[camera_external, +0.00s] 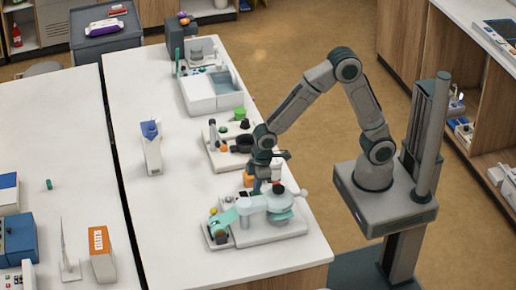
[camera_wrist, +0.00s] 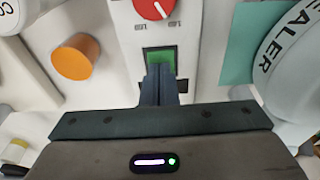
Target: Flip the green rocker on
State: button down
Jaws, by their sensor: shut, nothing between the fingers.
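The green rocker (camera_wrist: 161,60) sits in a dark frame on a pale panel in the wrist view, just below a red knob. My gripper (camera_wrist: 160,70) is shut and empty. Its closed fingertips overlap the lower part of the rocker in the wrist view; I cannot tell whether they touch it. The fingers hide the rocker's lower edge, so its position is unclear. In the external view my gripper (camera_external: 262,184) points down over the device at the near end of the white counter, and the rocker cannot be made out there.
The red knob (camera_wrist: 153,8) is close above the rocker. An orange knob (camera_wrist: 76,56) lies left, and a round part lettered "SEALER" (camera_wrist: 293,60) stands close on the right. Another device (camera_external: 226,158) stands behind on the counter. The counter's left side (camera_external: 168,215) is mostly clear.

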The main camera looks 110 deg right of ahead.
notch_tip(320, 180, up, 14)
jog(key=s+p, duration=0.1)
jog(key=s, duration=0.1)
jog(key=shift+s, duration=0.35)
jog(key=shift+f, duration=0.2)
jog(key=b, duration=0.2)
jog(key=w+b, duration=0.1)
jog(key=b, duration=0.1)
jog(key=shift+w+d+r+t+b, duration=0.2)
jog(key=shift+d+t+b, duration=0.1)
jog(key=shift+d+t, duration=0.1)
jog(key=shift+f, duration=0.1)
jog(key=w+f, duration=0.1)
jog(key=f, duration=0.8)
jog(key=w+f+p, duration=0.1)
jog(key=f, duration=0.3)
jog(key=shift+w+f, duration=0.3)
